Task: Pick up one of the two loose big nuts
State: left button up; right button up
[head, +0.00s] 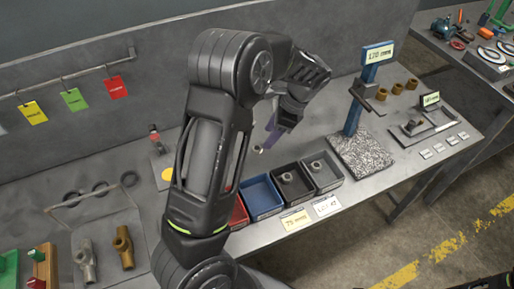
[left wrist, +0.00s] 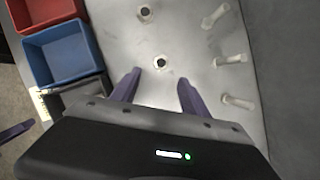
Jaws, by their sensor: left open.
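Two loose big nuts lie apart on the grey bench top in the left wrist view. The nearer nut (left wrist: 160,63) is just beyond my left gripper (left wrist: 158,82), roughly in line with the gap between its purple fingers. The farther nut (left wrist: 145,12) is at the top edge. The left gripper is open, with nothing between its fingers. In the head view my left gripper (head: 272,132) points down over the bench behind the bins, and my arm hides much of that area. Purple and dark parts, likely of my right gripper, show only in part at the picture edges.
Several pale bolts (left wrist: 230,60) lie right of the nuts. A red bin (left wrist: 45,13), a blue bin (left wrist: 65,52) and dark bins (head: 293,185) line the bench's front edge. A blue post (head: 354,115) on a speckled base stands to the right. A grey wall (head: 90,80) bounds the back.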

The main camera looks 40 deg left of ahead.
aim_at(259, 148)
pick_arm(q)
jog(key=shift+s+a+f, duration=0.15)
jog(key=shift+a+f, duration=0.1)
jog(key=shift+f, duration=0.4)
jog(key=shift+s+a+f+p, duration=0.25)
jog(key=shift+f+p, duration=0.15)
jog(key=shift+f, duration=0.1)
jog(key=p+x, duration=0.1)
jog(key=x, duration=0.3)
jog(key=shift+w+a, duration=0.1)
grip_shut()
